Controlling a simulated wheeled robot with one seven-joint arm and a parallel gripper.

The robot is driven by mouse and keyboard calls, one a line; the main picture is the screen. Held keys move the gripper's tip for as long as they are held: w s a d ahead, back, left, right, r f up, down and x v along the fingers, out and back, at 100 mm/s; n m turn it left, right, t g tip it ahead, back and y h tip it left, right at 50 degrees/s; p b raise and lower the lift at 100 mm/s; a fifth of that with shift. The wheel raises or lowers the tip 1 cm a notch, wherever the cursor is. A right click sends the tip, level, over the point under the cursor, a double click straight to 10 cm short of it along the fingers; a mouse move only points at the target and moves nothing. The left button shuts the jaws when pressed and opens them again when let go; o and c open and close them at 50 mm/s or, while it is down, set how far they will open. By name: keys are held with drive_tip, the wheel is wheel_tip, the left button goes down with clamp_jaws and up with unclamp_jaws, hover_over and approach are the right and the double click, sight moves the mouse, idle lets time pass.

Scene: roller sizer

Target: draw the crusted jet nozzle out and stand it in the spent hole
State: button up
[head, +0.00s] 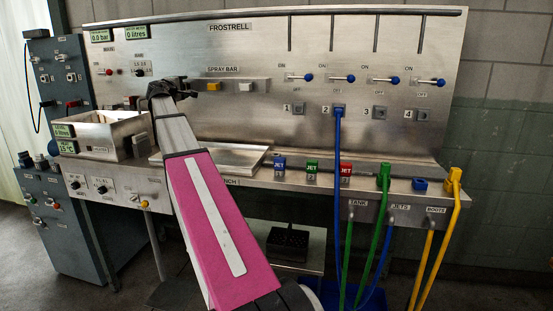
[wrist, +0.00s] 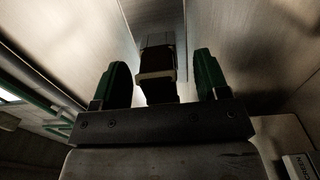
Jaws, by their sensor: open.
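My gripper (head: 181,87) is in front of the panel at the left end of the spray bar (head: 259,85). In the wrist view my gripper (wrist: 161,78) is open, its two green pads apart. A dark square-sided block with a pale band (wrist: 157,72), possibly the jet nozzle, lies between the pads with a gap on each side. Whether it is crusted I cannot tell. In the head view my gripper hides that spot. An amber block (head: 212,86) and a white block (head: 245,86) show on the spray bar. I cannot make out the spent hole.
An open metal tank (head: 104,131) stands left of my arm. Blue (head: 280,162), green (head: 312,166) and red (head: 346,168) blocks line the bench. Hoses, including a blue one (head: 338,190), hang at the right. A flat tray (head: 240,157) lies right of my arm.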

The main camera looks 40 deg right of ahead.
idle(0.4)
clamp_jaws()
drive_tip(key=shift+v, duration=3)
